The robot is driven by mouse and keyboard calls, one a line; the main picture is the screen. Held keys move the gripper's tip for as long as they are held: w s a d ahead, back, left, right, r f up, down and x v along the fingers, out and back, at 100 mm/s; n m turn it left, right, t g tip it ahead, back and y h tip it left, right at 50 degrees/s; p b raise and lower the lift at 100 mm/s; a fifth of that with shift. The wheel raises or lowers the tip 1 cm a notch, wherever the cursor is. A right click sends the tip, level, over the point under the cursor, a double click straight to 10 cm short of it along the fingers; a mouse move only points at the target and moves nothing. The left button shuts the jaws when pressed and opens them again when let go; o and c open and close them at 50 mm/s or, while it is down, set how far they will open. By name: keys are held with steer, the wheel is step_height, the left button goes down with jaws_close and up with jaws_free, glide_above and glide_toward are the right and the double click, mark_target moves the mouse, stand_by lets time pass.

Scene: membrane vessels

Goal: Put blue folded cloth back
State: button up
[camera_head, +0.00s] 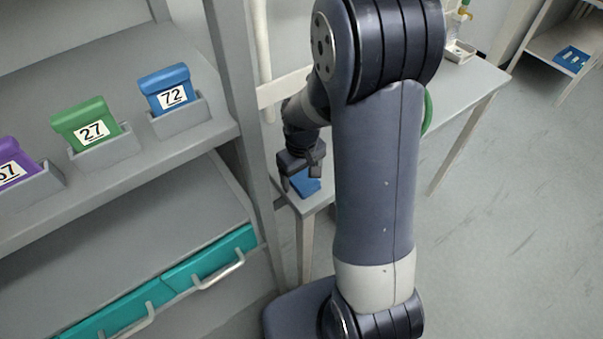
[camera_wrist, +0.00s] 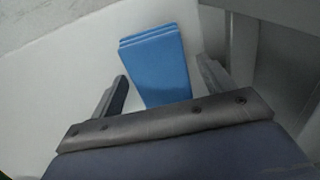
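The blue folded cloth (camera_wrist: 156,68) lies flat on the grey-white table (camera_wrist: 60,72), with its layered edge facing away in the wrist view. In the head view the cloth (camera_head: 305,184) shows at the table's near left corner, partly hidden by my gripper. My gripper (camera_head: 294,178) is over that corner. In the wrist view my gripper (camera_wrist: 162,82) is open, with one finger on each side of the cloth's near part. I cannot tell how high the fingers are above the table.
A grey shelf (camera_head: 195,140) at left carries purple, green (camera_head: 92,125) and blue (camera_head: 170,92) numbered items in holders. Teal drawers (camera_head: 210,258) are below. A shelf post (camera_head: 236,90) stands close to my gripper. Another blue item (camera_head: 571,58) lies on a rack at far right. Floor at right is clear.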

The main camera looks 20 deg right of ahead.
mark_target(301, 177)
steer(key=shift+r, duration=0.1)
step_height(301, 177, up, 12)
stand_by(0.6)
